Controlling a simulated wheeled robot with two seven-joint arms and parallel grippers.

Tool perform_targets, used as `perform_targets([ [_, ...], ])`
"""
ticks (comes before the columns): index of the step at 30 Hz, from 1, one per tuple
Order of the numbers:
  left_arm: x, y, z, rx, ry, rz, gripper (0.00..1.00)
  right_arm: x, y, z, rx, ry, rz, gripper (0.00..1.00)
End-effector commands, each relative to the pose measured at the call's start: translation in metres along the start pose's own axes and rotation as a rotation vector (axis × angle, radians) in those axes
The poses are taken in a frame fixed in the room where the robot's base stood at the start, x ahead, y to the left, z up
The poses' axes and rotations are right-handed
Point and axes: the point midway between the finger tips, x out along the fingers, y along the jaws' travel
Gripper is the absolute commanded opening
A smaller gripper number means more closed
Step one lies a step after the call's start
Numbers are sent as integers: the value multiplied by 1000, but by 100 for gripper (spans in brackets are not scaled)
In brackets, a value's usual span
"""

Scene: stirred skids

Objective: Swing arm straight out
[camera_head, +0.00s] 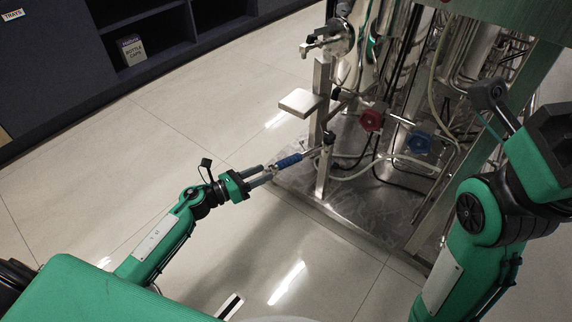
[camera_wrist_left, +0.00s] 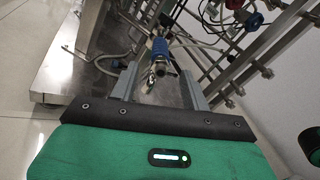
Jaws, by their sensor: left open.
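A swing arm with a blue handle grip (camera_head: 288,161) sticks out from the steel post (camera_head: 322,125) of the skid, toward the lower left in the head view. My left gripper (camera_head: 266,174) is open, its two grey fingers pointing at the free end of the blue grip. In the left wrist view the blue grip (camera_wrist_left: 160,48) lies ahead, between and beyond the fingertips (camera_wrist_left: 158,82), its metal end toward me. I cannot tell whether a finger touches it. My right arm shows at the right of the head view; its fingers are out of the picture.
The skid's steel base plate (camera_head: 385,215) carries pipes, hoses, a red valve knob (camera_head: 371,120) and a blue one (camera_head: 420,142). Dark shelving (camera_head: 75,65) stands at upper left. The tiled floor between is clear.

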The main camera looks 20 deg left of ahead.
Motion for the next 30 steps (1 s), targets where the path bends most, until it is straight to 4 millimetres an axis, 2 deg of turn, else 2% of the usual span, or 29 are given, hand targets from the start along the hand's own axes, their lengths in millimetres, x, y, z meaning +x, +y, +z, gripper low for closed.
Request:
perform_targets([
  [6,43,0,-1,1,-3,-3,47,1,0,-5,6,23,9,55],
  [13,75,0,-1,-2,-2,-1,47,3,0,-8,8,34,11,55],
  [18,84,0,0,-1,-1,-1,47,2,0,-8,7,33,11,55],
  [27,86,-1,0,-2,-1,-1,47,3,1,-9,9,37,19,55],
  [30,86,-1,0,-2,-1,-1,27,3,1,-9,10,38,22,55],
])
